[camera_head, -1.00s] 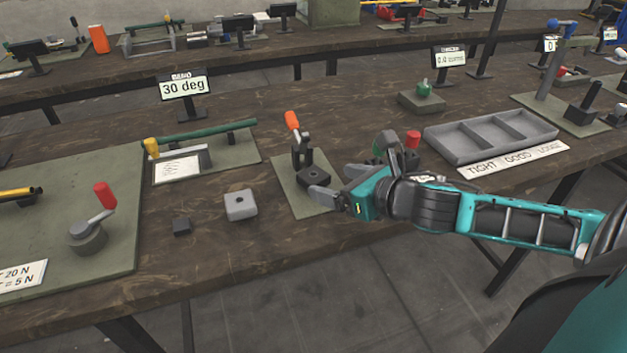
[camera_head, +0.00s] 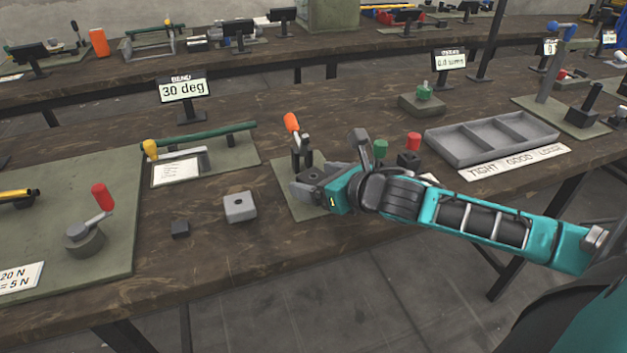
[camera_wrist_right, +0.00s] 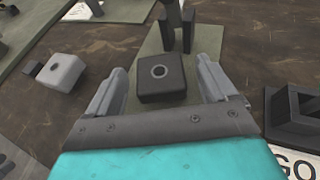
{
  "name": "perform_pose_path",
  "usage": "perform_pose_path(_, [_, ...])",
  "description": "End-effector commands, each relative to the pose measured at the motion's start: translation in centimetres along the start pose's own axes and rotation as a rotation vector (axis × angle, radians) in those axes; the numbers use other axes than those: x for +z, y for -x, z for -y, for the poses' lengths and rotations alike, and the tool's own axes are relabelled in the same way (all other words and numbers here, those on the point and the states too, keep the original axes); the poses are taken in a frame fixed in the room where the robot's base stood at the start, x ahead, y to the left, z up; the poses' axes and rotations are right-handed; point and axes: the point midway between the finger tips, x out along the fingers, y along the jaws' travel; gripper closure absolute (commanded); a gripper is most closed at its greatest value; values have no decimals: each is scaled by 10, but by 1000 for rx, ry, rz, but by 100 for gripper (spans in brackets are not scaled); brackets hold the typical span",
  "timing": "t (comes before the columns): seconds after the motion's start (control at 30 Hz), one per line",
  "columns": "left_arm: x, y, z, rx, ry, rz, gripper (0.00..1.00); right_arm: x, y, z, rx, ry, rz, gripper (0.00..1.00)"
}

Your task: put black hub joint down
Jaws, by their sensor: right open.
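The black hub joint (camera_head: 313,173) is a dark square block with a round hole in its top. It sits on the small green base plate (camera_head: 303,208) in front of the orange-handled press (camera_head: 293,125). In the right wrist view the joint (camera_wrist_right: 161,78) lies between the two fingers of my right gripper (camera_wrist_right: 160,68), with a gap on each side. My right gripper (camera_head: 316,181) is open around it. In the head view the fingers partly hide the joint. My left gripper is not in view.
Red- and green-topped pieces (camera_head: 409,150) stand behind my right arm. A grey three-compartment tray (camera_head: 490,137) is to the right.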

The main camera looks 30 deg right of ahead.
Motion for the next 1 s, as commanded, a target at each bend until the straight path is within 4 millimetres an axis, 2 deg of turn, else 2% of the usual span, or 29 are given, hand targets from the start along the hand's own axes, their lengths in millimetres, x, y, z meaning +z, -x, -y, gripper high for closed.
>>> perform_pose_path(0.07, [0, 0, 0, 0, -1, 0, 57, 0, 0, 0, 0, 0, 0, 18])
perform_pose_path(0.67, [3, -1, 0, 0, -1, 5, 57, 0, 0, 0, 0, 1, 1, 75])
perform_pose_path(1.0, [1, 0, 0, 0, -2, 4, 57, 8, 3, 0, 1, 3, 2, 76])
